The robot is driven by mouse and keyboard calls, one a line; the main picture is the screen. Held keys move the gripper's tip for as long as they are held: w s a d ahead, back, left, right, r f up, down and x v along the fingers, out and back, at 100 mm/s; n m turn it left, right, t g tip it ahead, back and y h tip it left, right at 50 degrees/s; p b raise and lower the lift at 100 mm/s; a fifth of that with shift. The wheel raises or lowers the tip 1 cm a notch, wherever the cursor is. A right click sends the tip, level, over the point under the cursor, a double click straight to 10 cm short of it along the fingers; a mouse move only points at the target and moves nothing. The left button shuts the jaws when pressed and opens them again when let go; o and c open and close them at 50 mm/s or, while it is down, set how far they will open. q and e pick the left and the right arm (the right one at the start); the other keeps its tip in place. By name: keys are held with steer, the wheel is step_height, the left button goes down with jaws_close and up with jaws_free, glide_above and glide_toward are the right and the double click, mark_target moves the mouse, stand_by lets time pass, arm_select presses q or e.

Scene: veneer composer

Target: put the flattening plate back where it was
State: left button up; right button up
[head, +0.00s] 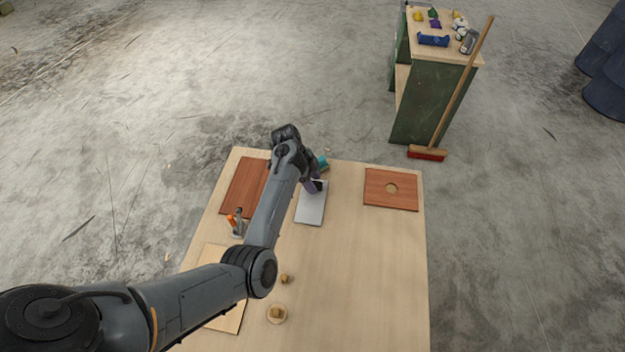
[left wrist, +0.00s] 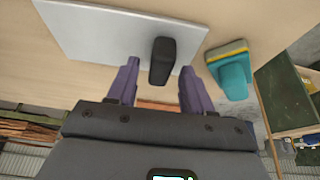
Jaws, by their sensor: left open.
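The flattening plate (head: 310,208) is a flat silver-grey rectangle lying on the wooden table (head: 370,270), near its far edge. In the left wrist view the plate (left wrist: 95,35) carries a black upright handle (left wrist: 163,60). My left gripper (head: 314,186) is over the far end of the plate. In the left wrist view its two purple fingers (left wrist: 160,68) are apart, one on each side of the handle, with gaps visible. My arm hides part of the table's left side. My right gripper is in neither view.
A teal and yellow block (head: 322,163) stands just beyond the plate; it also shows in the left wrist view (left wrist: 235,75). Upright tools (head: 237,224) stand left. The table's right front is clear.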

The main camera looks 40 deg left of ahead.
arm_select(q)
steer(key=shift+r, duration=0.15)
steer(key=p+v, duration=0.1)
steer(key=v, duration=1)
steer(key=s+d+f+n+y, duration=0.2)
steer(key=s+f+n+y, duration=0.35)
steer(key=s, duration=0.65)
steer(key=shift+n+t+h, duration=0.25)
steer(key=shift+n+t, duration=0.15)
steer(key=shift+n, duration=0.55)
steer(key=s+d, duration=0.6)
steer(key=s+d+f, duration=0.1)
steer(key=s+d, duration=0.2)
steer(key=shift+f, duration=0.1)
steer(key=s+d+r+n+h, duration=0.1)
steer(key=s+d+r+n, duration=0.1)
steer(key=s+d, duration=0.6)
steer(key=shift+t, duration=0.3)
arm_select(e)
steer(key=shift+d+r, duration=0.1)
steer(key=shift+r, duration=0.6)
arm_select(q)
steer(key=shift+r+p, duration=0.2)
steer(key=shift+p, duration=0.2)
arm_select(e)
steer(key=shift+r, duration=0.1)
